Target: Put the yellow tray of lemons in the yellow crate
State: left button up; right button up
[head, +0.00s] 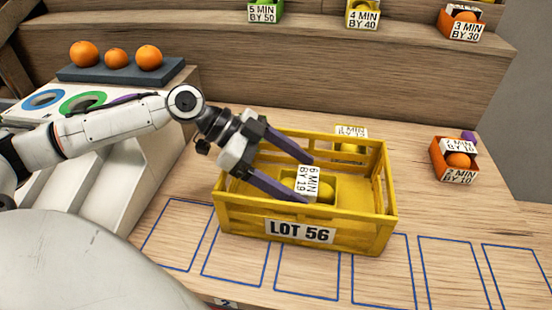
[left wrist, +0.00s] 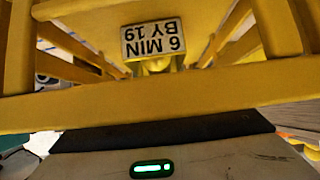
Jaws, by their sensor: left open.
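The yellow crate (head: 378,222), labelled LOT 56, stands upright on the wooden table. A small yellow tray of lemons (head: 322,197) with a "6 MIN BY 19" card sits inside it, partly hidden by a finger and the card. My left gripper (head: 307,179) reaches over the crate's left end with open purple fingers, their tips on either side of the card. I cannot tell whether they touch the tray. In the left wrist view the card (left wrist: 153,40) appears upside down above lemons, beyond a crate bar (left wrist: 160,103). My right gripper is not in view.
Another yellow tray with a card (head: 351,131) shows at the crate's back wall. An orange tray (head: 455,160) stands to the right. Several carded trays sit on the shelf above. Oranges (head: 116,58) lie on a dark board at left.

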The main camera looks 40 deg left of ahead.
pick_arm(q)
jog(key=v, duration=0.3)
jog(key=shift+s+a, duration=0.2)
jog(key=shift+a, duration=0.1)
jog(key=a+r+p, duration=0.1)
jog(key=p, duration=0.6)
send_near(299, 179)
jog(key=v, duration=0.2)
jog(key=shift+a+r, duration=0.15)
jog(key=shift+r, duration=0.2)
jog(key=shift+b, duration=0.3)
